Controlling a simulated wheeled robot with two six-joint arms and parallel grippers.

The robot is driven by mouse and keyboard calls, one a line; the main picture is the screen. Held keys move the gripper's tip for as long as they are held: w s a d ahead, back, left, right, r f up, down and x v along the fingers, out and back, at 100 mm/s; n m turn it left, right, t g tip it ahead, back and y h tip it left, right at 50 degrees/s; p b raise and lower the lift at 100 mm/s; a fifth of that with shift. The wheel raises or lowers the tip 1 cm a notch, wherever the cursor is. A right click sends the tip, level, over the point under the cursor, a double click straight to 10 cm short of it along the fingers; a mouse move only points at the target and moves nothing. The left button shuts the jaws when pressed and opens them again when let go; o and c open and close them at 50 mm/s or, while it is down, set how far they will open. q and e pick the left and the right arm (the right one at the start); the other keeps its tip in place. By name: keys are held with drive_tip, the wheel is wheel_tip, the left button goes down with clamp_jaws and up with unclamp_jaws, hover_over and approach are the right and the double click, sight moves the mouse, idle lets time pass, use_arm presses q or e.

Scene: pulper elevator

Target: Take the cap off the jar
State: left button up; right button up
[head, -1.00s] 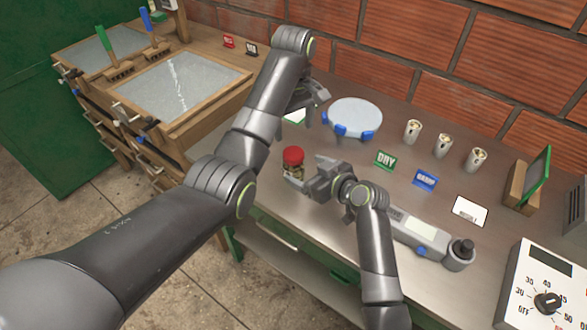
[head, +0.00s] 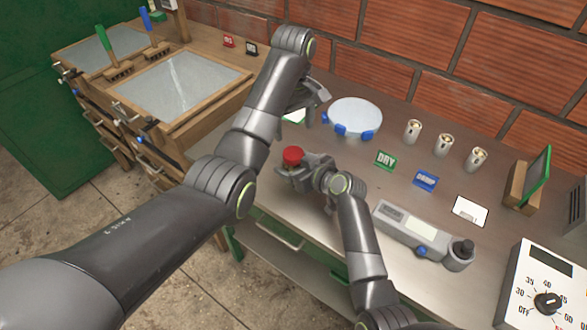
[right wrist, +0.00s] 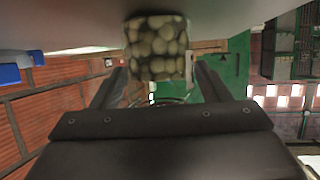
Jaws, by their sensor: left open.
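The jar's red cap (head: 292,155) shows in the head view on the metal bench. Most of the jar body is hidden there behind my right gripper (head: 296,174). In the right wrist view the glass jar (right wrist: 157,47), full of round pale green contents, appears upside down between the two fingers. The right gripper looks open around the jar, with a small gap at the right-hand finger; contact on the other side cannot be told. My left gripper (head: 303,108) is open and empty, behind the jar and higher up, near the round dish.
A round pale dish (head: 355,116) with blue clamps stands behind the jar.

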sight(293, 153)
clamp_jaws()
use_arm(q)
drive_tip(key=m, duration=0.5)
drive_tip(key=shift+m, duration=0.3)
drive_tip(key=m, duration=0.4)
drive_tip(key=shift+m, duration=0.3)
drive_tip(key=m, duration=0.4)
drive_tip(key=shift+m, duration=0.3)
drive_tip(key=m, duration=0.4)
drive_tip(key=shift+m, duration=0.4)
drive_tip(key=m, duration=0.4)
drive_tip(key=shift+m, duration=0.3)
drive_tip(key=m, duration=1)
drive_tip(key=shift+m, duration=0.4)
drive_tip(key=m, duration=0.5)
drive_tip(key=shift+f, duration=0.45)
drive_tip(key=shift+s+f, duration=0.1)
drive_tip(key=shift+f, duration=3.4)
